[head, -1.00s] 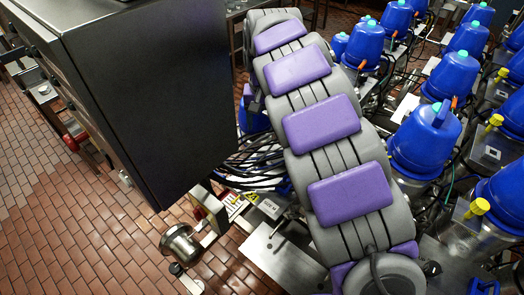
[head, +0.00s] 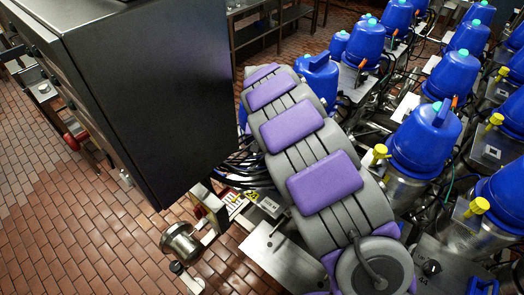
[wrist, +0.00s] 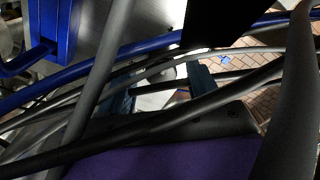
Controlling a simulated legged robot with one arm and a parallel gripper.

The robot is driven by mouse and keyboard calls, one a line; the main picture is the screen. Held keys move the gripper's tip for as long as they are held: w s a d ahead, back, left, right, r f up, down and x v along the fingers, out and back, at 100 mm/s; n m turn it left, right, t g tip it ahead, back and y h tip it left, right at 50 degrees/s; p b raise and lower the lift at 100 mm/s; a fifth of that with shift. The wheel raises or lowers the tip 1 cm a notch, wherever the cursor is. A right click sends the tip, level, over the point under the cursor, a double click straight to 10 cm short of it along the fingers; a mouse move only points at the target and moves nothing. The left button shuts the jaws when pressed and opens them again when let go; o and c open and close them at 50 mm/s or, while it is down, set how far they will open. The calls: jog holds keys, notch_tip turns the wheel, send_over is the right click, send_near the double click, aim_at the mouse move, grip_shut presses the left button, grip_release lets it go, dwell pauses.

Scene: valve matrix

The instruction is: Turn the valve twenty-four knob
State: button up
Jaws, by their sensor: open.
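Several blue-capped valves (head: 425,140) stand in rows at the right of the head view. Yellow knobs (head: 376,154) show beside some of them. No knob is clear in that view.
A dark cabinet (head: 150,90) stands left of my arm. Grey and blue cables (wrist: 150,50) crowd the wrist view, with a blue part (wrist: 65,25) at its upper left. A metal cylinder (head: 180,243) sits below the cabinet. Brick floor (head: 80,215) at the left is open.

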jog(key=shift+a, duration=0.1)
jog(key=shift+a, duration=0.1)
jog(key=c, duration=1)
jog(key=shift+c, duration=0.2)
jog(key=shift+m, duration=0.4)
jog(key=m+p, duration=0.1)
jog(key=m, duration=0.3)
jog(key=shift+w+r, duration=0.1)
jog(key=shift+m+p, duration=0.4)
jog(key=shift+m, duration=2.1)
